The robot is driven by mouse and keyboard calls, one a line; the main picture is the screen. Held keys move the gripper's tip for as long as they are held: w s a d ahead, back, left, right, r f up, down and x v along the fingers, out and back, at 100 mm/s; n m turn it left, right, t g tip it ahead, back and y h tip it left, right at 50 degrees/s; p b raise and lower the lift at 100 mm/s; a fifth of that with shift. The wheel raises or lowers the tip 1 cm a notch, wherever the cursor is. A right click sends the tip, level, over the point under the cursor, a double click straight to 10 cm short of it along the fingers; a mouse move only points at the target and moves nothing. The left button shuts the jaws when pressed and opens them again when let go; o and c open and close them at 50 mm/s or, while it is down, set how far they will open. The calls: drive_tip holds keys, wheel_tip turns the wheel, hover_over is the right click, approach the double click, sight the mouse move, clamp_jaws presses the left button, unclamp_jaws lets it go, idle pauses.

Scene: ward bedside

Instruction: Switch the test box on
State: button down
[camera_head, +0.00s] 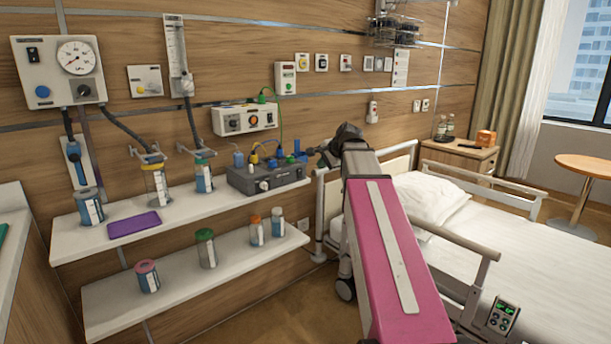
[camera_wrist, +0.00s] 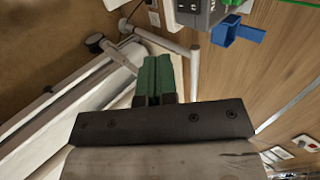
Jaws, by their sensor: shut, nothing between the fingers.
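A dark grey box (camera_head: 265,177), which looks like the test box, stands at the right end of the upper wall shelf. It has a pale round knob on its front and blue, yellow and green plugs on top. I cannot make out its switch or any lit lamp. In the wrist view, part of a grey box (camera_wrist: 198,12) shows at the top edge beside a blue piece. My gripper (camera_wrist: 155,68) has green fingers, closed together and empty, apart from the box. In the head view my wrist is just right of the box, and the fingers are hard to make out.
The upper shelf (camera_head: 120,236) also bears a purple pad (camera_head: 134,223) and jars under hoses.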

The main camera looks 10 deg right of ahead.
idle(0.3)
approach(300, 178)
wheel_tip(300, 178, down, 4)
drive_tip(key=shift+w+a+f, duration=0.2)
drive_tip(key=shift+w+a, duration=0.35)
drive_tip(key=shift+w, duration=0.1)
drive_tip(key=shift+w+a+f, duration=0.25)
drive_tip(key=shift+w+a, duration=0.3)
drive_tip(key=shift+w, duration=0.15)
drive_tip(key=shift+w+a, duration=0.15)
drive_tip(key=shift+w, duration=0.05)
